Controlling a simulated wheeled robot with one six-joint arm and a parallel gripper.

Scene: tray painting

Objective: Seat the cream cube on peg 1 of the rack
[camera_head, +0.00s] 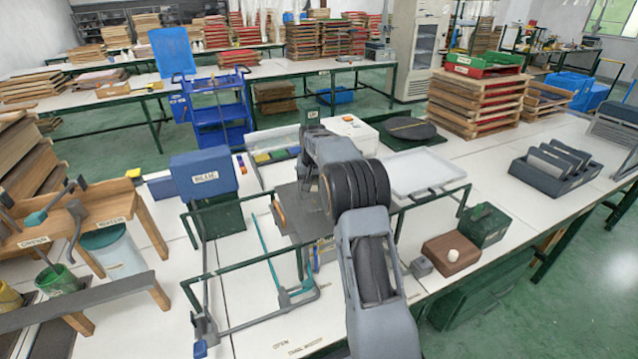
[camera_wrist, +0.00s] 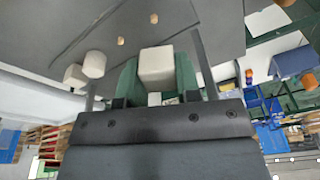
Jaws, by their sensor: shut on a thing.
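In the wrist view, my gripper (camera_wrist: 156,76) has green jaws shut on the cream cube (camera_wrist: 155,66). The cube's near face shows between the jaws. A dark grey board (camera_wrist: 85,22), which looks like the rack, fills the top of the view beyond the cube. Small wooden pegs stick out from it, one at the upper left (camera_wrist: 120,41) and one above the cube (camera_wrist: 154,18). I cannot read any peg number. In the head view, my arm hides the gripper and cube; a dark grey panel (camera_head: 289,205) shows beside it.
In the head view, a blue box (camera_head: 205,172), a white tray (camera_head: 425,176) and a brown block with a white ball (camera_head: 450,254) stand around my arm on the white table.

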